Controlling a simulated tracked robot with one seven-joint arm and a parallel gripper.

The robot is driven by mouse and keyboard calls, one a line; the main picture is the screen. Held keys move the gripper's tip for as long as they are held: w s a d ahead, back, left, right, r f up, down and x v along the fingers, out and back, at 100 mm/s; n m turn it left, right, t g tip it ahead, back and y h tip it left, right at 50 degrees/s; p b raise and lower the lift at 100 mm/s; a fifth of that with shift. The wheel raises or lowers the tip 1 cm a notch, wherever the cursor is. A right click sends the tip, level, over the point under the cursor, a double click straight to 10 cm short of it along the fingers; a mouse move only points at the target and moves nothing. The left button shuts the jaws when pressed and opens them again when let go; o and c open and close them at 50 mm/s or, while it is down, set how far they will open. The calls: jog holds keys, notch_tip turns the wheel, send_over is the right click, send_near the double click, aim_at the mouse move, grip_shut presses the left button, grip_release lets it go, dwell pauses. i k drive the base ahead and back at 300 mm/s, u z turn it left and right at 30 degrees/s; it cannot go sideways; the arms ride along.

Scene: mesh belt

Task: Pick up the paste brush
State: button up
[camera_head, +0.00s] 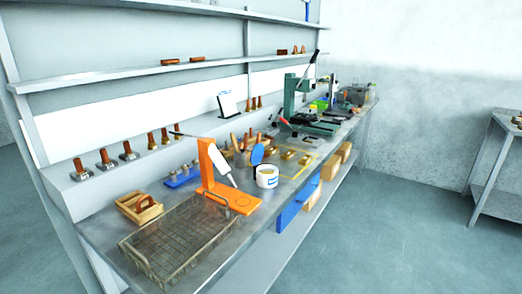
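I cannot pick out the paste brush with certainty at this size. A white pot (267,181) with a blue band stands on the bench, right of an orange stand (210,170) that holds a white tapered tool. A blue oval piece (257,154) shows just behind the pot; I cannot tell what it is. Several wooden handles (248,141) stand upright in a cluster behind it, their lower ends partly hidden. My gripper is not in view.
A wire mesh basket (185,243) lies at the bench's near end, beside a wooden box (139,208). A green press (297,104) stands farther along. Wooden-handled stamps line the raised ledge (95,184). Floor right of the bench (400,220) is clear.

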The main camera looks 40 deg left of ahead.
aim_at(233, 138)
jog(key=u, duration=0.2)
jog(key=i, duration=0.85)
jog(key=u, duration=1.05)
jog(key=i, duration=1.15)
jog(key=u, duration=0.55)
jog(key=k, duration=0.8)
jog(key=u, duration=0.2)
jog(key=i, duration=0.85)
jog(key=z, duration=0.05)
